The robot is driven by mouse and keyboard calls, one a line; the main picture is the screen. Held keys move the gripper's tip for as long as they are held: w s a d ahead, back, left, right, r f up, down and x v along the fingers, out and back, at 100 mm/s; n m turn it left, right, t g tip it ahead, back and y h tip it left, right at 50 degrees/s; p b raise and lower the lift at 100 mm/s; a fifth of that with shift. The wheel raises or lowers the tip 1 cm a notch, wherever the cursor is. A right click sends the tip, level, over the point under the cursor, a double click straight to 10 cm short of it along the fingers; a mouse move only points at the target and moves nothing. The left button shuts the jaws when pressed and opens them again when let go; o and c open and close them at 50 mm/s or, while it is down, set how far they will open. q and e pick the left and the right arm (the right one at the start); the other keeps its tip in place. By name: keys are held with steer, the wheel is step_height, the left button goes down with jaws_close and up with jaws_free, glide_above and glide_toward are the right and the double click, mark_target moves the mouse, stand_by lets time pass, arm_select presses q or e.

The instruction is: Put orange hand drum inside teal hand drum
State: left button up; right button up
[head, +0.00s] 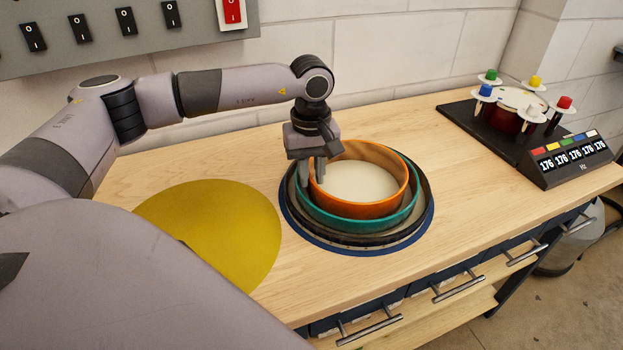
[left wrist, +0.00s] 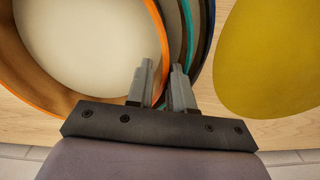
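The orange hand drum (head: 385,208), with a pale head, is within the rim of the teal hand drum (head: 318,220). It also shows at the left of the left wrist view (left wrist: 62,82). Its upper wall stands above the teal rim; its bottom is hidden, so I cannot tell whether it rests there. The teal hand drum sits inside a larger dark drum and shows as a thin band in the left wrist view (left wrist: 188,30). My left gripper (head: 318,180) is at the orange drum's left wall, one finger on each side, closed on it (left wrist: 162,66). My right gripper is not in view.
A dark drum (head: 340,239) stands on a blue round mat (head: 431,222). A yellow round mat (head: 225,230) lies bare to the left. A black stand with colored knobs (head: 490,122) and a numbered display (head: 570,160) are at the back right. The wall is behind.

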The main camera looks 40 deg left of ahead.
arm_select(q)
step_height(320, 180, up, 10)
steer(key=shift+r+b, duration=0.15)
steer(key=shift+b, duration=0.25)
stand_by(0.4)
